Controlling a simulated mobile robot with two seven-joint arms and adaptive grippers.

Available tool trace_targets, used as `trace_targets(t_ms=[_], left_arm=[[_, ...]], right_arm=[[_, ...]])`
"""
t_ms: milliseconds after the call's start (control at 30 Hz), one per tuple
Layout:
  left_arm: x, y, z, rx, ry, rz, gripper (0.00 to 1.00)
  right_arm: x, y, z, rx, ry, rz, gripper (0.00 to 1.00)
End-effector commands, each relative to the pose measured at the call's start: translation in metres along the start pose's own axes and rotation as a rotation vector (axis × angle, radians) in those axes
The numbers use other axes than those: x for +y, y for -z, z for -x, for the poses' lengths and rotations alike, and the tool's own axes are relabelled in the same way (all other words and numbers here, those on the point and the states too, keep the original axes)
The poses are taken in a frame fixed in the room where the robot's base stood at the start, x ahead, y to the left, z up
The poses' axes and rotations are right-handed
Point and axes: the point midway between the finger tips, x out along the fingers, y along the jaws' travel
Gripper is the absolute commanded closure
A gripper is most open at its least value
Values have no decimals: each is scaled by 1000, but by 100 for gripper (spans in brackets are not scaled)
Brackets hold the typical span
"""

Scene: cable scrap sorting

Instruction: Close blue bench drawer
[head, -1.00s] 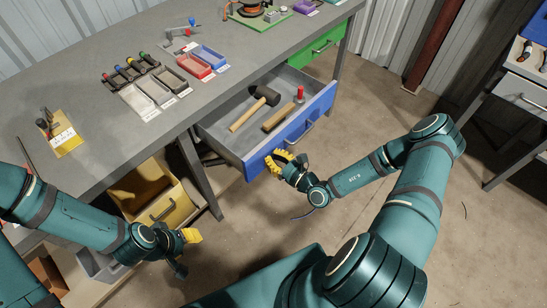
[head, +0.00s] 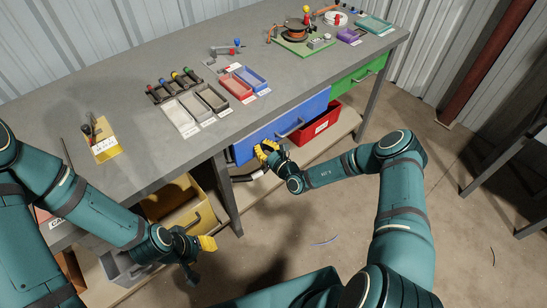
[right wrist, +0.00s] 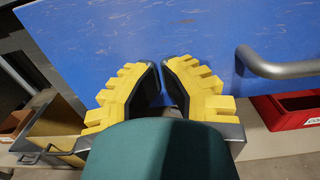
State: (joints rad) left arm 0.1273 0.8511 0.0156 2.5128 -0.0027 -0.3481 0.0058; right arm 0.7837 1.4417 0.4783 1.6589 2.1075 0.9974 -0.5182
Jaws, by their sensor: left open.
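The blue bench drawer (head: 283,127) shows only its front, which looks flush with the bench; its inside and contents are hidden. Its grey handle (head: 291,129) shows on the right in the right wrist view (right wrist: 278,66). My right gripper (head: 267,150) is at the left part of the blue front, left of the handle. In the right wrist view its yellow fingertips (right wrist: 162,80) are close together with a narrow gap, facing the panel, nothing between them. Contact cannot be made out. My left gripper (head: 200,256) is open and empty, low in front of the yellow bin.
The bench top (head: 130,140) holds small trays, screwdrivers and a cable spool. A green drawer (head: 357,78) is right of the blue one. A red bin (head: 321,124) sits below, and a yellow bin (head: 185,205) stands at left.

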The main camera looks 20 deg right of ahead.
Motion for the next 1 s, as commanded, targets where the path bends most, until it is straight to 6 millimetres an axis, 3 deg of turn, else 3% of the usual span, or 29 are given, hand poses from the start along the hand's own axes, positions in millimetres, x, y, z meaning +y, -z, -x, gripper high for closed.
trace_targets(t_ms=[100,300,1000], left_arm=[[-1,0,-2,1,0,0,54],[-1,1,-4,2,0,0,54],[0,0,-1,1,0,0,54]], right_arm=[[0,1,-15,0,0,0,100],[0,0,-28,1,0,0,100],[-7,-3,-26,-3,1,1,100]])
